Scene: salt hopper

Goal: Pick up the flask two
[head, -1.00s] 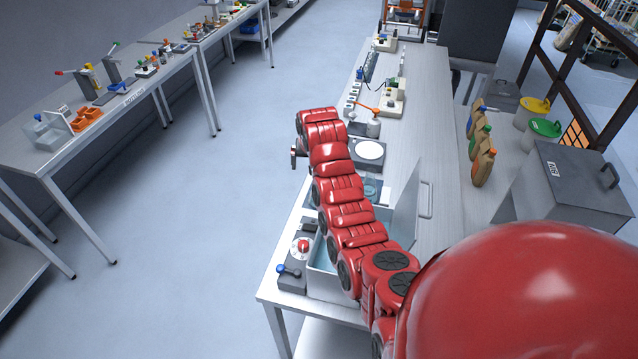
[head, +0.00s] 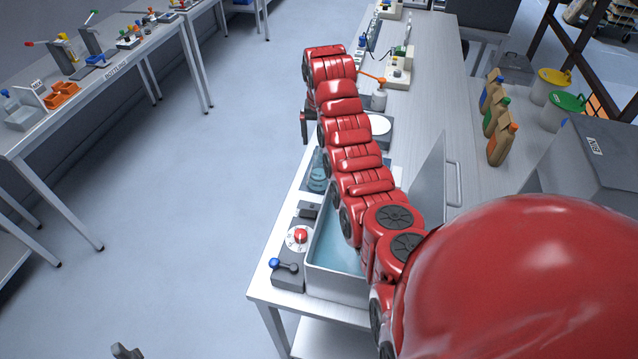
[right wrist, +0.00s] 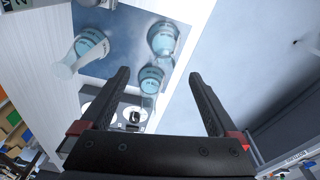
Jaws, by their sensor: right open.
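In the right wrist view, three clear flasks with blue-green contents stand on a dark, shiny surface: one at the left (right wrist: 90,45), one at the upper middle (right wrist: 162,38), one lower (right wrist: 150,80). I cannot read which is flask two. My right gripper (right wrist: 158,78) is open and empty, and the lower flask appears between its fingertips; the distance is unclear. In the head view, one flask (head: 318,176) shows left of my red right arm, which hides the others. A small grey part at the bottom left edge may be my left gripper (head: 126,351); its jaws cannot be made out.
An open bath (head: 335,285) with bluish liquid and a raised lid (head: 428,180) stands near my arm. A control box (head: 290,268) with a red knob sits beside it. Brown bottles (head: 497,125) stand at the right. Floor is clear between this bench and the left table (head: 100,85).

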